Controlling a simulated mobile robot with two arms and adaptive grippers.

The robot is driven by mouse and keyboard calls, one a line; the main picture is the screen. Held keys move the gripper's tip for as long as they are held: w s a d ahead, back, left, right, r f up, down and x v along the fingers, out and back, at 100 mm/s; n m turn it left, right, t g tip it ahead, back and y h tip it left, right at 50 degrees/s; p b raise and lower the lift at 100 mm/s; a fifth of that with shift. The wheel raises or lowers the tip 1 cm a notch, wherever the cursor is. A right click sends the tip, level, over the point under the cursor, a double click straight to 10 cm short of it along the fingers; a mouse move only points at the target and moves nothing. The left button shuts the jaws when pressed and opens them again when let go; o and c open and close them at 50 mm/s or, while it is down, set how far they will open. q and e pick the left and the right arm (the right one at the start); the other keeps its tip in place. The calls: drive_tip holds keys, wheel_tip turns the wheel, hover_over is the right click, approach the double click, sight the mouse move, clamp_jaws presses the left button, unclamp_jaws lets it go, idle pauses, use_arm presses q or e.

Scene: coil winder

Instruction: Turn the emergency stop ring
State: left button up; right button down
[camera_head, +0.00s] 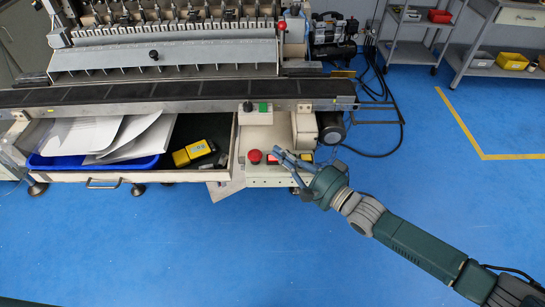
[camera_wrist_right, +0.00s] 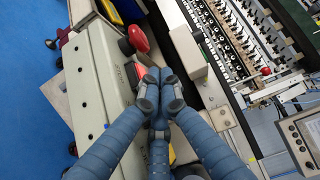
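The red emergency stop (camera_head: 254,156) sits on the pale control panel (camera_head: 262,180) at the machine's front. It also shows in the right wrist view as a red mushroom head (camera_wrist_right: 137,38), just beyond my fingertips. I cannot make out a separate ring around it. My right gripper (camera_head: 279,153) is just right of the stop, above the panel. In the right wrist view its blue fingers (camera_wrist_right: 153,78) come together at the tips with nothing seen between them. The fingertips look apart from the stop. My left gripper is not in view.
A red switch (camera_head: 272,158) lies beside the stop, close to my fingertips. A box with a green button (camera_head: 264,107) stands on the rail above. An open drawer (camera_head: 120,177) with a blue tray (camera_head: 60,163), papers and yellow items is to the left. The blue floor in front is clear.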

sight(261, 158)
drive_tip(key=shift+s+a+p, duration=0.35)
drive_tip(key=shift+s+a, duration=0.7)
drive_tip(key=shift+a, duration=0.15)
drive_tip(key=shift+s+a+r+p, duration=0.1)
drive_tip(key=shift+s+a+p, duration=0.1)
drive_tip(key=shift+p, duration=0.15)
drive_tip(key=m+t+h+p, duration=0.1)
drive_tip(key=a+m+t+h+p, duration=0.1)
drive_tip(key=shift+s+r+p, duration=0.15)
drive_tip(key=shift+s+p, duration=0.2)
drive_tip(key=shift+s, duration=0.05)
drive_tip(key=shift+s+m+t+h+p, duration=0.15)
drive_tip(key=shift+m+t+h+p, duration=0.15)
drive_tip(key=shift+t+h+p, duration=0.15)
drive_tip(key=shift+s+a+f, duration=0.1)
drive_tip(key=shift+a+f, duration=0.05)
drive_tip(key=shift+f, duration=0.15)
drive_tip(key=shift+b, duration=0.3)
